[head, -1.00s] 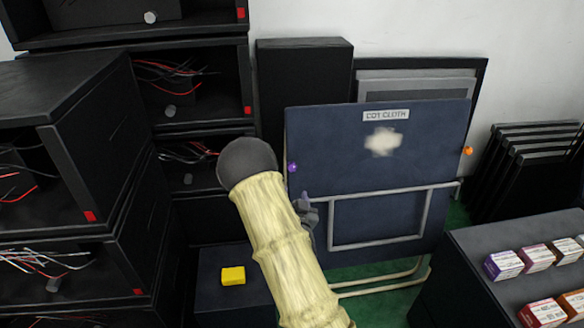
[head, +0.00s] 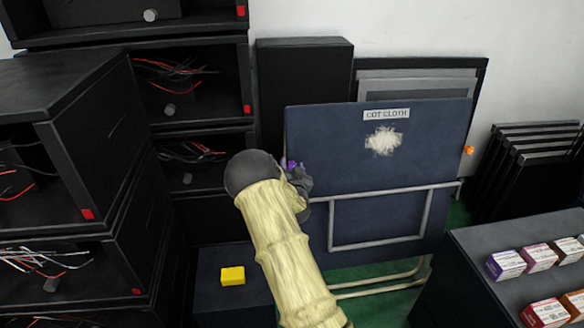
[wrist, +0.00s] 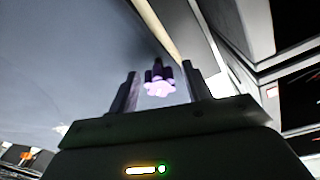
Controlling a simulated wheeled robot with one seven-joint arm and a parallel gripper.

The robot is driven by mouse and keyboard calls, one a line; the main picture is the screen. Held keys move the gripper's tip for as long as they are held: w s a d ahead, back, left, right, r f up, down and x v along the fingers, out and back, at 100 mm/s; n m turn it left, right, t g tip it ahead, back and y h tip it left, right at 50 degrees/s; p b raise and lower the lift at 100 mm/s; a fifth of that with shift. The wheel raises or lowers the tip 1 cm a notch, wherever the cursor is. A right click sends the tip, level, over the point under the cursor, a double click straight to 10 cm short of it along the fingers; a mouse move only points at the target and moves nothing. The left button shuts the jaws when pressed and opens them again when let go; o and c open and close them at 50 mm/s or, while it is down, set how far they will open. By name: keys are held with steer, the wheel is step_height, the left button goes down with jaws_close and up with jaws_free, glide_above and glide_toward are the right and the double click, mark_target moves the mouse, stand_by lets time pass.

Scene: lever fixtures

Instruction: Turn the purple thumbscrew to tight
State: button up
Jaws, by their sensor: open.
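The purple thumbscrew (head: 291,163) sits on the left edge of the dark blue board labelled COT CLOTH (head: 340,150). My gripper (head: 297,172) is right at it, and my arm and hand hide part of that edge. In the wrist view the lobed thumbscrew (wrist: 158,84) shows between the two fingers of my gripper (wrist: 160,72). The fingers are open, with a gap on each side of the thumbscrew. I cannot tell how far it is turned.
An orange knob (head: 468,150) is on the board's right edge. Black racks with loose wires (head: 95,120) stand at the left. A yellow block (head: 232,275) lies on a low dark box. Small cartons (head: 505,265) sit on a dark counter at the right. A metal frame (head: 380,245) crosses the board.

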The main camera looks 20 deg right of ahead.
steer(key=shift+w, duration=0.15)
steer(key=c, duration=1)
